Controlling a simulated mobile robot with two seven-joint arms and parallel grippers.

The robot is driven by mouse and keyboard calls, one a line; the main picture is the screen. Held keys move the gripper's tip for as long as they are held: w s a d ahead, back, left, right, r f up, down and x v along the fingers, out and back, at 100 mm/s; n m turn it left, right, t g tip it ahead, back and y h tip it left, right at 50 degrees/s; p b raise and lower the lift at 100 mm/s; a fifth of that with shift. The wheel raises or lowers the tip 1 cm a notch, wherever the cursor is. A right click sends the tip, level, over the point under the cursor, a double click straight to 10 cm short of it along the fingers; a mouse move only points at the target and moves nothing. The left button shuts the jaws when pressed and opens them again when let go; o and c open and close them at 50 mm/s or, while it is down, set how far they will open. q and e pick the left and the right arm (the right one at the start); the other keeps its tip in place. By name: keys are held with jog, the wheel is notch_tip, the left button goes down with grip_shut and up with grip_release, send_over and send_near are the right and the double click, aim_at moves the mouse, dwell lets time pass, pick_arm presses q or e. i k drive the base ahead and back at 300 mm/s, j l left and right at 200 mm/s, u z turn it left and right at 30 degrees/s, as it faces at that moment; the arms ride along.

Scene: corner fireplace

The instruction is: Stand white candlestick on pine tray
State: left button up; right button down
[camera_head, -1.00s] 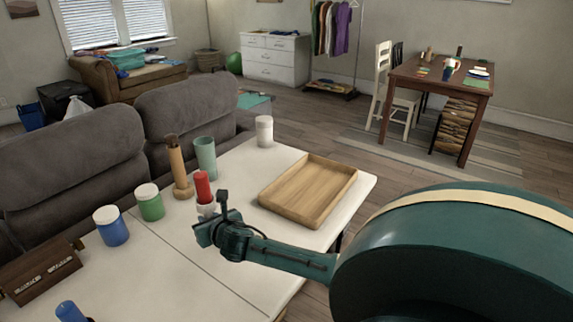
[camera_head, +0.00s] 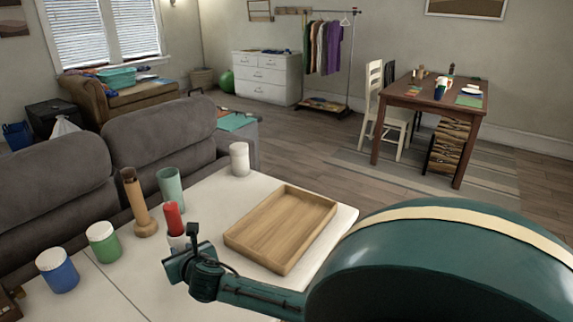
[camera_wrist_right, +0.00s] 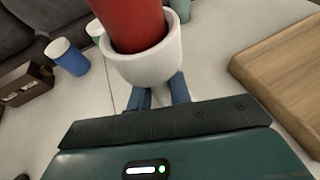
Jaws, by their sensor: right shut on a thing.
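The white candlestick (camera_head: 178,243) holds a red candle (camera_head: 174,218) and stands upright near the middle of the white table. In the right wrist view the white candlestick (camera_wrist_right: 148,62) sits between the blue fingers of my right gripper (camera_wrist_right: 158,92), which is shut on it. In the head view my right gripper (camera_head: 182,260) partly hides its lower part. I cannot tell whether its base touches the table. The pine tray (camera_head: 282,228) is empty and lies to the right of the candlestick; its edge also shows in the right wrist view (camera_wrist_right: 285,75). My left gripper is not in view.
Around the candlestick stand a wooden pepper mill (camera_head: 139,205), a pale green cup (camera_head: 171,190), a green jar (camera_head: 103,243), a blue jar (camera_head: 58,272) and a white jar (camera_head: 239,160). A grey sofa (camera_head: 165,130) runs behind the white table (camera_head: 215,190).

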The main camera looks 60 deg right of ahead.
aim_at(273, 239)
jog(key=l+u, duration=0.1)
jog(key=l, duration=0.35)
jog(key=k+l+u, duration=0.1)
jog(key=l, duration=0.3)
jog(key=k+l, duration=0.1)
jog(key=l, duration=0.35)
jog(key=l+u, duration=0.15)
jog(key=l, duration=0.25)
jog(key=k+l+u, duration=0.1)
jog(key=l, duration=0.3)
